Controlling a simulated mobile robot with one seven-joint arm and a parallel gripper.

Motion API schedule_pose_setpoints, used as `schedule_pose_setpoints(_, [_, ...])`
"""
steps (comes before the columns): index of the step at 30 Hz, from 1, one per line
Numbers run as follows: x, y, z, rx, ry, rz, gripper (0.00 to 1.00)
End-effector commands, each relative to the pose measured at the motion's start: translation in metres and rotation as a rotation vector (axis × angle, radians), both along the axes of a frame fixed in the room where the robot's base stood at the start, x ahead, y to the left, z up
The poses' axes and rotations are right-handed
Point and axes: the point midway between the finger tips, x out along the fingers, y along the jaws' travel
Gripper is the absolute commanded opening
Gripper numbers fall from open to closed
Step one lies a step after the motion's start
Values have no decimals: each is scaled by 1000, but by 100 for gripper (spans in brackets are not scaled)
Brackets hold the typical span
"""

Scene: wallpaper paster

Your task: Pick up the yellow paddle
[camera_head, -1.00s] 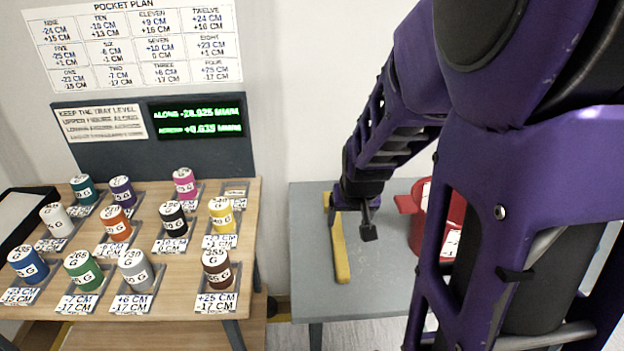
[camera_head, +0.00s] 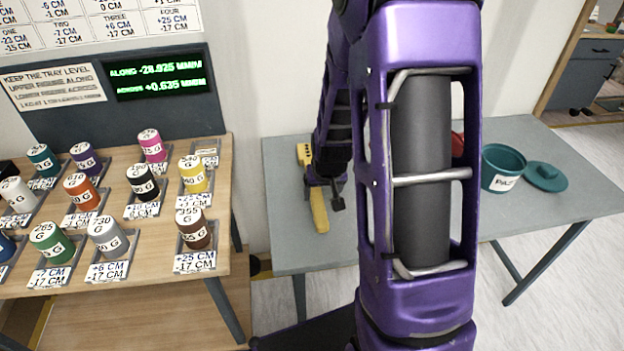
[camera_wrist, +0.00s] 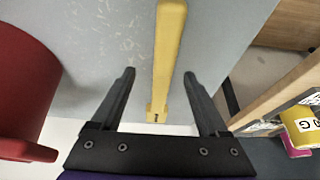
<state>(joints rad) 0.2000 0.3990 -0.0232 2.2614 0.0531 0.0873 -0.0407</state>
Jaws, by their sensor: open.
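The yellow paddle (camera_head: 318,202) lies on the grey table, long and narrow, partly hidden by my arm in the head view. In the wrist view the paddle (camera_wrist: 168,55) runs from the top edge down between my two fingers. My gripper (camera_wrist: 160,80) is open, with one dark finger on each side of the paddle and a gap to both. In the head view my gripper (camera_head: 337,200) is just right of the paddle, mostly hidden behind my arm. I cannot tell how far above the paddle the fingers are.
A red container (camera_wrist: 25,90) stands close on the left in the wrist view. A teal pot (camera_head: 500,168) and its lid (camera_head: 546,177) are on the right of the grey table (camera_head: 285,240). A wooden table (camera_head: 130,290) with several labelled weights stands left, across a gap.

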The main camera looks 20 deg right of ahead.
Motion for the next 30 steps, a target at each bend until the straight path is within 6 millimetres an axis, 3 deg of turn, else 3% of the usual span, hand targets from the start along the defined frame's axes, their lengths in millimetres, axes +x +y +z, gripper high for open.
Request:
schedule_pose_setpoints(10, [21,2,-41,1,3,0,78])
schedule_pose_setpoints(30, [22,2,-47,0,1,0,78])
